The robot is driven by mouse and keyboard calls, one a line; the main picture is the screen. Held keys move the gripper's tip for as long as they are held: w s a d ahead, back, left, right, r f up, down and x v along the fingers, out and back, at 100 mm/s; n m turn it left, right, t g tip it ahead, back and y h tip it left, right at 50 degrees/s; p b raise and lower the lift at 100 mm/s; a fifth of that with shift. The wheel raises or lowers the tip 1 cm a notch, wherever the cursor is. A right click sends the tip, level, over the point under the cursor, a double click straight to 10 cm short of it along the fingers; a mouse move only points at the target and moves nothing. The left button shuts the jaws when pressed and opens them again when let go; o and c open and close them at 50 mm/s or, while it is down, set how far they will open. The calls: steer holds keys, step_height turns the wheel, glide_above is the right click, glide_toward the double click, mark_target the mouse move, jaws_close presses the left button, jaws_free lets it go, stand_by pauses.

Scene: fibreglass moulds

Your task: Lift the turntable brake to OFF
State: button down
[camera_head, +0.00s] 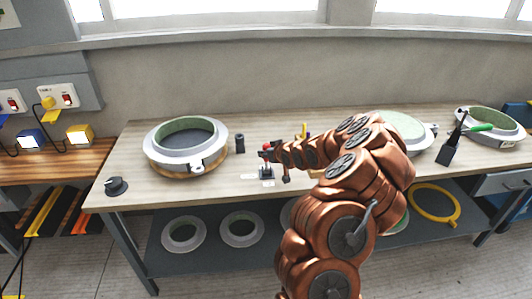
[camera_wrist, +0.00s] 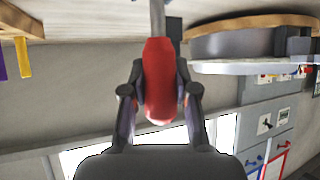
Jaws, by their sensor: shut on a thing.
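The brake lever has a red grip (camera_wrist: 158,85) on a thin metal shaft (camera_wrist: 157,18), seen in the wrist view. My gripper (camera_wrist: 158,76) has a dark finger on each side of this grip and is shut on it. In the head view my gripper (camera_head: 268,153) is at the lever, above its small dark base (camera_head: 266,172) on the bench. The fingers hide much of the lever there, so its exact tilt cannot be told. Small pale labels (camera_head: 267,183) lie in front of the base; their writing is unreadable. A round grey mould (camera_head: 158,153) on a round wooden base stands to the left.
A black cylinder (camera_head: 240,143) stands behind the lever, left of my gripper. A dark knob-like piece (camera_head: 117,187) is at the bench's left front. More moulds (camera_head: 488,121) and a black tool holder (camera_head: 447,155) are on the right. Rings (camera_head: 183,249) lie on the lower shelf.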

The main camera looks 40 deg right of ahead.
steer(key=c, duration=1.3)
jaws_free()
steer(key=shift+w+r, duration=0.15)
steer(key=shift+r, duration=0.1)
steer(key=o, duration=0.4)
steer(key=shift+f, duration=0.2)
steer(key=shift+o, duration=0.2)
steer(key=v, duration=1.2)
